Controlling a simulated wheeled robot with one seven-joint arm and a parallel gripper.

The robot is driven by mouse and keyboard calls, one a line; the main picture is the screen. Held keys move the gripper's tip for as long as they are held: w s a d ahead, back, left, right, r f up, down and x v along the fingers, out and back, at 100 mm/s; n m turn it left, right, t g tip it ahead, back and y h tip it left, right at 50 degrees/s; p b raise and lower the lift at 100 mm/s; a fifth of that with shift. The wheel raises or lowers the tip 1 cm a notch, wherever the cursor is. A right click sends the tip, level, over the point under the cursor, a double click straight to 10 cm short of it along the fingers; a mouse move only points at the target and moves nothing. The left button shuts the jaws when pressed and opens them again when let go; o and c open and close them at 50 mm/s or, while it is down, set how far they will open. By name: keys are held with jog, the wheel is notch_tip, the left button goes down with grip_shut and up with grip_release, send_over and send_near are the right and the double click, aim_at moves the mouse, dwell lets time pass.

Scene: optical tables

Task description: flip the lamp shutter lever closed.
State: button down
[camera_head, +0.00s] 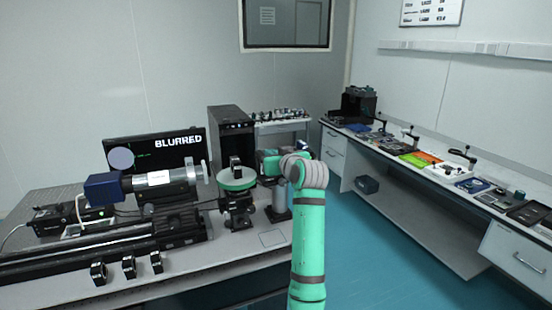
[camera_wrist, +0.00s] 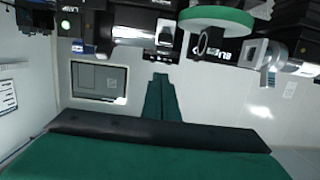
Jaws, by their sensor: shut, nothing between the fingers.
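The lamp's shutter lever cannot be picked out with certainty in either view. A blue-ended silver cylinder assembly (camera_head: 165,184) lies level above the bench rail; I cannot tell whether it is the lamp. A black boxed unit (camera_head: 72,215) with a white cable stands at its left. In the head view my green arm reaches up beside the round green-rimmed stage (camera_head: 238,179), and its wrist hides the fingertips. In the wrist view my gripper (camera_wrist: 161,78) is shut and empty, its tips apart from the equipment along the top. The green disc (camera_wrist: 216,18) shows there too.
A monitor (camera_head: 157,150) reading "BLURRED" and a black tower (camera_head: 231,137) stand behind the bench. Three small ring mounts (camera_head: 129,266) stand at the bench front. A right-hand side bench (camera_head: 430,180) carries tools and trays. Blue floor (camera_head: 380,262) lies open between the benches.

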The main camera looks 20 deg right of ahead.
jog(key=shift+w+f, duration=0.2)
jog(key=shift+w, duration=0.85)
jog(key=shift+s+f, duration=0.2)
jog(key=shift+f, duration=0.55)
jog(key=shift+s+f, duration=0.35)
jog(key=shift+f, duration=0.2)
jog(key=shift+s+f, duration=0.3)
jog(key=shift+f, duration=0.2)
